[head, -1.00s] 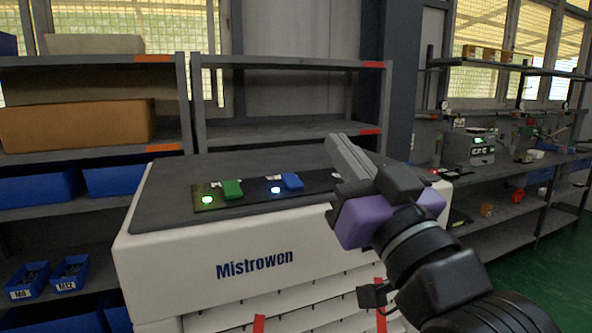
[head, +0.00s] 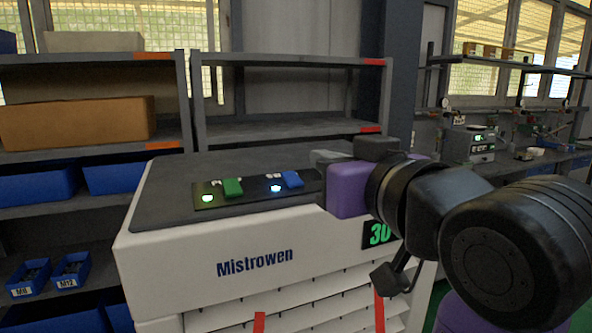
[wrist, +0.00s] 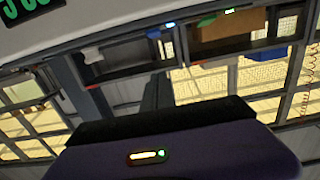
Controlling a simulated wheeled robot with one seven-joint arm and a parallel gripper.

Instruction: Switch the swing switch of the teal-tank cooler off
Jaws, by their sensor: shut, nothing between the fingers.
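The white Mistrowen cooler (head: 180,245) stands in the middle of the head view, with a dark top. A black switch panel (head: 255,190) lies on the top. It carries a green switch (head: 232,187) beside a lit green lamp (head: 208,198) and a blue switch (head: 292,179) beside a lit blue-white lamp (head: 276,188). No teal tank shows. My gripper (head: 322,158) is shut and empty, at the right end of the panel, apart from the blue switch. It hides the panel's right part. The wrist view shows my purple gripper body and a cooler corner (wrist: 75,15).
A green "30" display (head: 378,234) is on the cooler's front, partly behind my arm. Grey shelves (head: 290,130) with boxes and blue bins stand behind and left. A workbench with equipment (head: 470,145) is at the right. The cooler's top left is clear.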

